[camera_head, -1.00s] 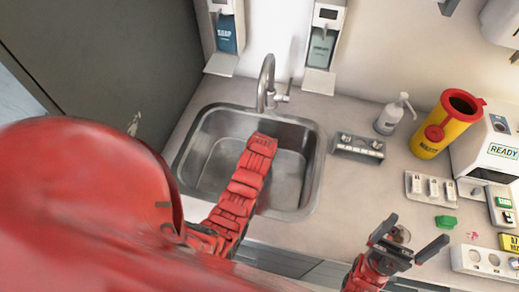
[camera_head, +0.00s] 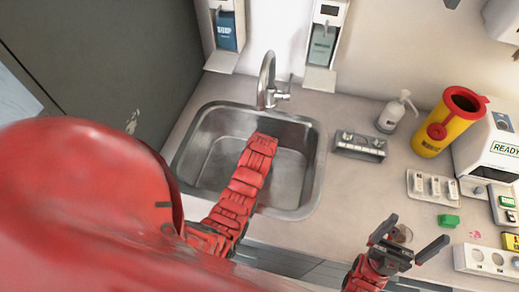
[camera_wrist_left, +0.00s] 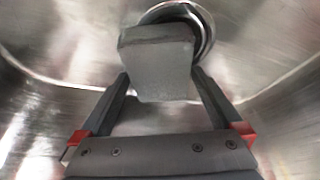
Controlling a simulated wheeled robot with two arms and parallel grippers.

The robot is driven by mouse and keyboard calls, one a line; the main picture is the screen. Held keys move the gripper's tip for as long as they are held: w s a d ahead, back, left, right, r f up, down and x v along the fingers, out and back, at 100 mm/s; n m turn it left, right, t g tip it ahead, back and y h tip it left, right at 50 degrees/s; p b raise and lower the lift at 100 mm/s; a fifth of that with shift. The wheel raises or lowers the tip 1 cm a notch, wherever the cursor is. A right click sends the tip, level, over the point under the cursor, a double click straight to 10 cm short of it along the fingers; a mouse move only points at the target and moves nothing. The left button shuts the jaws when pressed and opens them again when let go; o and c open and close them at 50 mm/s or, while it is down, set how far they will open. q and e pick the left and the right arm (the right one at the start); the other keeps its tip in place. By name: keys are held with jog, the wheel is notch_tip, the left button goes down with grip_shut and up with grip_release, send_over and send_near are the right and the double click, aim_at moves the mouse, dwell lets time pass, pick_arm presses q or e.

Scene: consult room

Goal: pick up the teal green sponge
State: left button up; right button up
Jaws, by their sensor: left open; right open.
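A dull grey-green block (camera_wrist_left: 158,68) lies in the sink by the drain in the left wrist view. Its colour is muted there, so I cannot tell for sure that it is the teal green sponge. My left gripper (camera_wrist_left: 160,80) is open, with its fingers on either side of the block's near end; I cannot tell whether they touch it. In the head view my left arm reaches into the sink (camera_head: 190,150) and hides its own gripper and the block.
The faucet (camera_head: 267,80) stands behind the sink. A metal holder (camera_head: 360,146), a pump bottle (camera_head: 390,117), a yellow sharps bin (camera_head: 446,125) and a tray of small white items (camera_head: 432,187) stand to the right. The counter between sink and tray is mostly clear. The sink walls surround my left gripper.

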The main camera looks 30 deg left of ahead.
pick_arm(q)
jog(key=c, duration=1.3)
jog(key=shift+r+p, duration=0.4)
jog(key=shift+p, duration=0.2)
notch_tip(320, 180, up, 10)
jog(key=shift+f+p, duration=0.15)
jog(key=shift+p, duration=0.9)
jog(key=o, duration=0.8)
jog(key=shift+c, duration=0.2)
jog(key=c, duration=0.5)
